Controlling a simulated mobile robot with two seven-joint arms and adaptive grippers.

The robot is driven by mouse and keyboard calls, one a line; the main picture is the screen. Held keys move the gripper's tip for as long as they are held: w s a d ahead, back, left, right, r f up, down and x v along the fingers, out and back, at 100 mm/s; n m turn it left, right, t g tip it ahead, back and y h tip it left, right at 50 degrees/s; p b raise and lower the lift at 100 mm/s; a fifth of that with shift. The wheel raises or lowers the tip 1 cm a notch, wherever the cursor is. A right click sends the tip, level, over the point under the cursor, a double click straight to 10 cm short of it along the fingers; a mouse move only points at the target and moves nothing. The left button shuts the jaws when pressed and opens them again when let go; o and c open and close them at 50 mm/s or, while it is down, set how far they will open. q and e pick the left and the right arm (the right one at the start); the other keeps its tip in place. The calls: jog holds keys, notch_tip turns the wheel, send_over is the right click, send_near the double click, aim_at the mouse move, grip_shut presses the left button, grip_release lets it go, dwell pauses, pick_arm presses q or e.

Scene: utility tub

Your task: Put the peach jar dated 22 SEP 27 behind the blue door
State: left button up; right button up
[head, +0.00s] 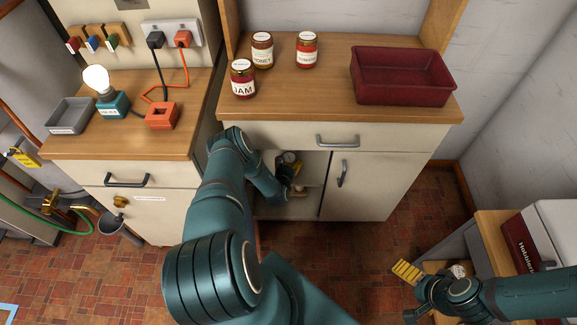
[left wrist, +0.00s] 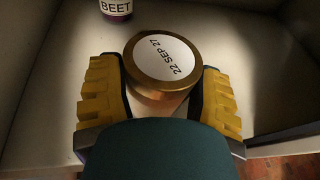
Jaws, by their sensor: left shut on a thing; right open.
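A jar (left wrist: 163,60) with a gold lid and a white label reading "22 SEP 27" is between the yellow fingers of my left gripper (left wrist: 160,95), which is shut on it. Its side label is hidden, so its contents cannot be read. My left arm reaches into the open left compartment of the cream cupboard (head: 300,205), and my left gripper (head: 296,188) is low inside it. A jar labelled BEET (left wrist: 116,8) stands beyond the held jar. My right gripper (head: 418,290) is open and empty at the lower right. No blue door shows in either view.
The countertop holds a JAM jar (head: 243,80), a honey jar (head: 262,50), another red jar (head: 307,50) and a dark red tub (head: 403,76). The cupboard's right door (head: 365,185) is shut. A white box (head: 545,235) stands at the right. A counter with a lamp (head: 98,80) is at the left.

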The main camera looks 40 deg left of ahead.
pick_arm(q)
jog(key=shift+r, duration=0.15)
jog(key=o, duration=1.3)
jog(key=shift+c, duration=0.2)
jog(key=shift+f, duration=0.2)
